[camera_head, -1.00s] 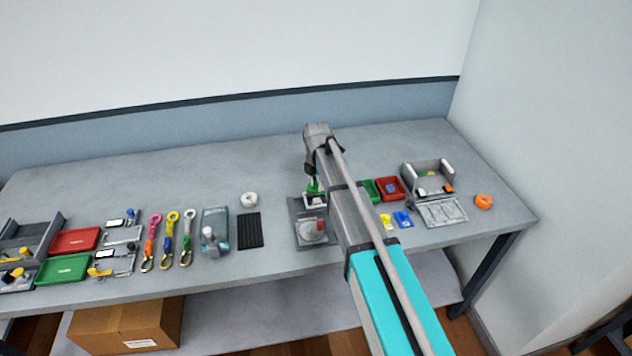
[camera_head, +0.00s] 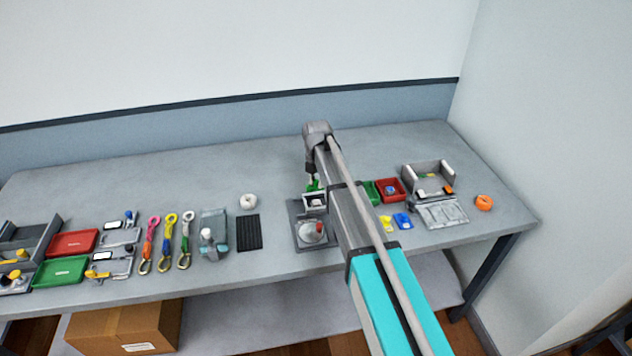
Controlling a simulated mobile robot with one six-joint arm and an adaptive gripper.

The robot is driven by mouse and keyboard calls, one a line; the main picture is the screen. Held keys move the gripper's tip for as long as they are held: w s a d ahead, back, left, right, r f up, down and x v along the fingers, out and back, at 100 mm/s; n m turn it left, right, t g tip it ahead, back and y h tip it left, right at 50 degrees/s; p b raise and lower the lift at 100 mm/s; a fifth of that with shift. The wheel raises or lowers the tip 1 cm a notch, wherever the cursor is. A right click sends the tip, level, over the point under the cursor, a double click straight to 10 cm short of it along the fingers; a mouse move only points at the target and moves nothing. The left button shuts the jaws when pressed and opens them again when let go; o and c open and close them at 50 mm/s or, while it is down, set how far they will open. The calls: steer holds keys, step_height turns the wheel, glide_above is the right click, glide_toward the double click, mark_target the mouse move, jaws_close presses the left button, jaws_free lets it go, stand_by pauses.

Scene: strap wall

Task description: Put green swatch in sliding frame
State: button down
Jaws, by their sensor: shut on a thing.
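The green swatch (camera_head: 313,186) shows as a small green patch under my wrist, at the back of a grey fixture. My gripper (camera_head: 313,180) is shut on it; the fingertips are largely hidden by my arm. Just below the green is a small frame with a light rim (camera_head: 314,200), which looks like the sliding frame, on a dark grey base plate (camera_head: 299,236). The base also bears a round grey part with a red knob (camera_head: 319,228). I cannot tell whether the swatch touches the frame.
Right of my arm are a green tray (camera_head: 371,193), a red tray (camera_head: 389,188), yellow and blue pieces, a grey bracket (camera_head: 428,177) and an orange ring (camera_head: 484,202). Left are a black ribbed mat (camera_head: 249,233), a white ring (camera_head: 248,201) and several straps. The back middle table is clear.

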mark_target(317, 202)
steer(key=shift+f+b, duration=2.9)
steer(key=shift+f, duration=0.1)
steer(key=shift+f, duration=0.2)
steer(key=shift+c, duration=2.4)
jaws_free()
steer(key=o, duration=0.4)
steer(key=shift+r, duration=0.15)
steer(key=shift+r+p, duration=2.85)
steer(key=shift+r, duration=0.05)
